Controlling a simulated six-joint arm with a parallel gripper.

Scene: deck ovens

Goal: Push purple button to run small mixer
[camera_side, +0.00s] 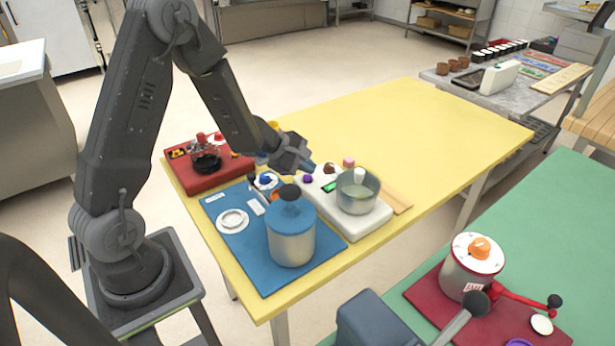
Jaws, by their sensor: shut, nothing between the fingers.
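The small mixer looks like the white base (371,222) with a steel bowl (357,196) on the yellow table. A purple button (308,178) sits at the left end of this base, beside a small green panel (330,187). My gripper (311,168) is shut and empty. Its tips point down and right, just above and behind the purple button in the picture. I cannot tell whether they touch it.
Brown (329,168) and pink (348,162) knobs stand close to the purple button. A blue board (222,220) with a lidded blue canister (291,240) lies in front, and a red unit (205,178) behind left. The far yellow table (430,125) is clear.

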